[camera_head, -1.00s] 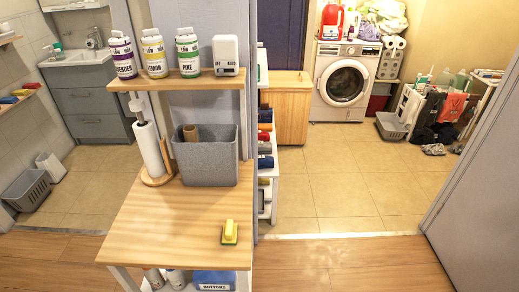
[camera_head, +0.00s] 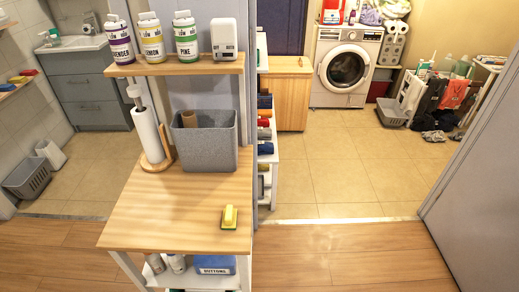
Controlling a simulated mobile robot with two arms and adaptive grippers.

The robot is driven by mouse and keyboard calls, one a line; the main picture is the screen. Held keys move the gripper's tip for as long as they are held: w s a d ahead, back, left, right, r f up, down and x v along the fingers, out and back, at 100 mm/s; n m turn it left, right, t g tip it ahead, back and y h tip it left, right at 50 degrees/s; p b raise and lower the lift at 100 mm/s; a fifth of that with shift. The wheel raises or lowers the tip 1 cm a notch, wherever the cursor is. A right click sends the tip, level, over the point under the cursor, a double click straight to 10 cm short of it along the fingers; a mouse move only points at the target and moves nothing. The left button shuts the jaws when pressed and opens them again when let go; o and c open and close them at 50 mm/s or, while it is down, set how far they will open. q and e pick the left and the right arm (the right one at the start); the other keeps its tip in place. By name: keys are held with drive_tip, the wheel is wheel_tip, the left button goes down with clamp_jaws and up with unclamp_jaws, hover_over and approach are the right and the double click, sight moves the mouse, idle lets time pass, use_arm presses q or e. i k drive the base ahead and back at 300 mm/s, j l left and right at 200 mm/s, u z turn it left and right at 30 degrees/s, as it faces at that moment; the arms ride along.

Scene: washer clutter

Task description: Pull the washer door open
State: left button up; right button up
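The washer (camera_head: 346,66) is a white front-loader standing against the back wall of the far room, right of the picture's middle. Its round door (camera_head: 345,69) has a dark glass centre and a pale ring, and it looks closed. Neither of my grippers shows in the head view. The washer is well away from me, beyond a doorway.
A wooden shelf table (camera_head: 150,230) with a grey bin (camera_head: 204,143) and bottles stands close in front, left of the middle. A grey door panel (camera_head: 478,190) is at the right. Open floor (camera_head: 345,180) lies between. A drying rack (camera_head: 440,95) with clothes and a grey basket (camera_head: 391,112) stand right of the washer.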

sight(344, 50)
drive_tip(key=i+l, duration=0.1)
drive_tip(key=l, duration=0.8)
drive_tip(key=i+l, duration=0.25)
drive_tip(key=l, duration=0.15)
drive_tip(key=i+l, duration=0.3)
drive_tip(key=i+l+u, duration=0.1)
drive_tip(key=i+l, duration=0.15)
drive_tip(key=l, duration=0.3)
drive_tip(key=i+l, duration=0.15)
drive_tip(key=i, duration=0.25)
drive_tip(key=i+l+u, duration=0.1)
drive_tip(key=i, duration=0.3)
drive_tip(key=i+l, duration=0.5)
drive_tip(key=i, duration=0.3)
drive_tip(key=j+u, duration=0.05)
